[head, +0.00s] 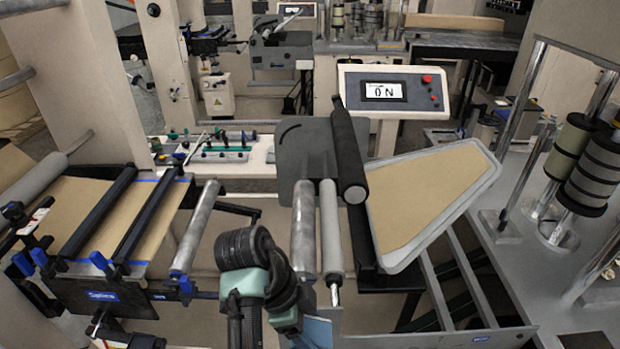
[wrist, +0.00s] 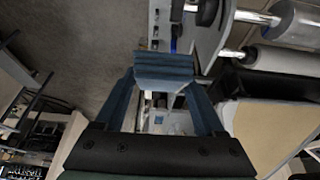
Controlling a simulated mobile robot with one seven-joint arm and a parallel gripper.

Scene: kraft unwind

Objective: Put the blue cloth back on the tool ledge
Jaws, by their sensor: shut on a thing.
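In the wrist view the blue cloth (wrist: 165,70) is a folded, layered bundle held between the tips of my gripper (wrist: 165,82). The two dark blue fingers are shut on it from either side. In the head view my arm comes up from the bottom edge, and a blue patch (head: 318,331) shows beside it; I cannot tell whether this is cloth or finger. The tool ledge (head: 258,157) is a pale shelf at centre left in the head view, carrying several green, blue and dark tools. My arm's visible links are nearer the camera than the ledge.
Metal rollers (head: 305,225) and a dark roller (head: 348,150) stand between my arm and the display panel (head: 388,92). A tan sheet in a grey frame (head: 490,180) lies to the right. A web table with black bars (head: 100,215) is at left.

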